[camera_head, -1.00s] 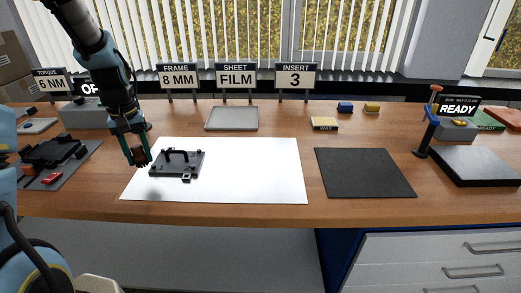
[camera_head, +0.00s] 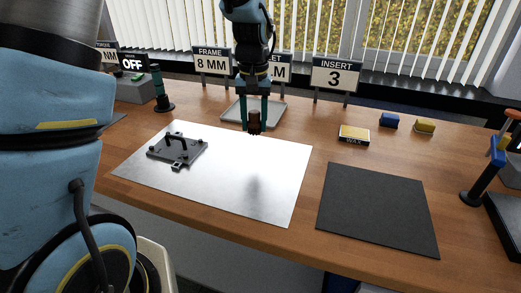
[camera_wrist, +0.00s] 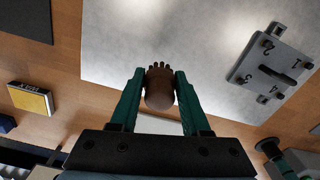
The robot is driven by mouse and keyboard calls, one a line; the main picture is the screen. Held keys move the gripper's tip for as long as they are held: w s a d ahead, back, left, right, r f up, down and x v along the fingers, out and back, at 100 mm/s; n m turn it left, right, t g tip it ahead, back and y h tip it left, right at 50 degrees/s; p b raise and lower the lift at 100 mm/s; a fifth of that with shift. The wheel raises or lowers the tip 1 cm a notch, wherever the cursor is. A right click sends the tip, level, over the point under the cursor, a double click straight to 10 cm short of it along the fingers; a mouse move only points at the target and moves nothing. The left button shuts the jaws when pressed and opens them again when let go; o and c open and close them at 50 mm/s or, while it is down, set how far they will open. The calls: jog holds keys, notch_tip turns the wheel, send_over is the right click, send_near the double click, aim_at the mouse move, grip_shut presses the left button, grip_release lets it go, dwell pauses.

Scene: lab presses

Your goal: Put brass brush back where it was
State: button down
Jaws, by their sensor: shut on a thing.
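My gripper (camera_head: 255,118) is shut on a small brown-handled brush (camera_head: 254,122) with dark bristles at its lower end. In the wrist view the brush (camera_wrist: 159,90) sits between the two green fingers, its bristles pointing away from the gripper. The gripper holds it above the far part of the white sheet (camera_head: 270,190), in front of the grey tray (camera_head: 278,112). A soft shadow lies on the sheet below. I cannot tell the brush's exact height.
A dark frame plate (camera_head: 178,150) with a handle lies on the sheet's left part. A black mat (camera_head: 378,210) lies to the right. A yellow-topped block (camera_head: 354,133), a blue block (camera_head: 389,121) and a yellow block (camera_head: 425,126) are at the back right. Signs stand behind.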

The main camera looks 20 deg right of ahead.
aim_at(255, 157)
jog(key=shift+f+p, duration=0.8)
jog(key=shift+f, duration=3.2)
jog(key=shift+f, duration=0.2)
jog(key=shift+c, duration=1.8)
grip_release()
jog(key=shift+r, duration=0.1)
